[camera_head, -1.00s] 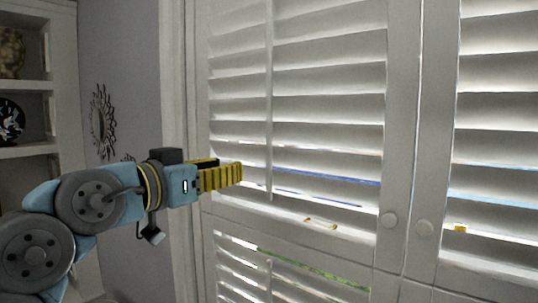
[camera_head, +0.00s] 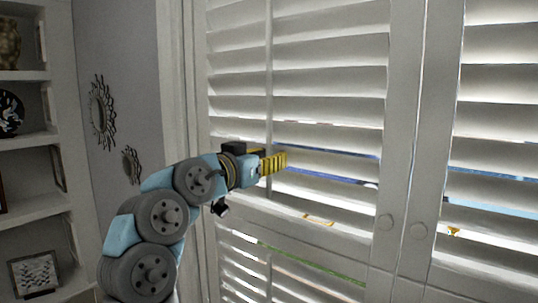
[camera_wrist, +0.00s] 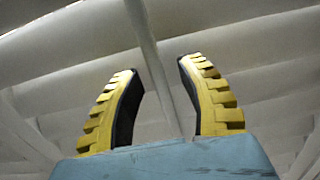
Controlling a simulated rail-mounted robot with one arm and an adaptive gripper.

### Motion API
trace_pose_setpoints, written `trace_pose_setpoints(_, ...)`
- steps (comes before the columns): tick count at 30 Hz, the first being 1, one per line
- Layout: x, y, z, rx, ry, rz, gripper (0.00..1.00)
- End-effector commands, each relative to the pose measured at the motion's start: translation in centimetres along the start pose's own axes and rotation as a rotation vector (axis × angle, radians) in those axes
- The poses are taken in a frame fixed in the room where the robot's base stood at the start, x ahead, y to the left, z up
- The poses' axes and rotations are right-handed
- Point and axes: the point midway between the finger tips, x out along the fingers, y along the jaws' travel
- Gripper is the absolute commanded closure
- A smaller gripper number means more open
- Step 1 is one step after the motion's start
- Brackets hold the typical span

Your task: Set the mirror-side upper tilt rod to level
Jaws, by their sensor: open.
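The mirror-side upper tilt rod (camera_head: 269,80) is a thin white upright bar on the front of the left shutter panel's upper slats (camera_head: 330,85). These slats are tilted, with narrow bright gaps low down. My gripper (camera_head: 286,161) is at the rod's lower part, and its yellow fingers cover a piece of the rod in the head view. In the wrist view my gripper (camera_wrist: 157,65) is open, and the rod (camera_wrist: 150,50) runs between the two fingers with a gap on each side. I cannot tell how deep the rod sits between them.
The right shutter panel (camera_head: 500,100) stands beside it, with round knobs (camera_head: 386,222) on the frames. Lower slats (camera_head: 300,270) lie below the cross rail. A sunburst mirror (camera_head: 102,112) hangs on the left wall beside a shelf unit (camera_head: 38,208).

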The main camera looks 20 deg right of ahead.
Motion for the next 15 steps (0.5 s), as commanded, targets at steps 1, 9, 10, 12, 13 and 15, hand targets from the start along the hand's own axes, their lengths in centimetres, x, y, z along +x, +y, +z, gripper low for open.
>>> trace_pose_setpoints(1, 0.06, 0.01, 0.00, 0.000, 0.000, 0.000, 0.61)
trace_pose_setpoints(9, 0.05, 0.00, 0.04, 0.000, 0.000, 0.000, 0.77)
trace_pose_setpoints(10, 0.04, 0.00, 0.04, 0.000, -0.001, 0.000, 0.86)
trace_pose_setpoints(12, 0.04, -0.01, 0.04, 0.000, 0.000, 0.000, 1.00)
trace_pose_setpoints(13, 0.04, -0.01, 0.05, 0.000, -0.001, 0.000, 1.00)
trace_pose_setpoints(15, 0.04, 0.00, 0.04, 0.000, -0.001, 0.000, 1.00)
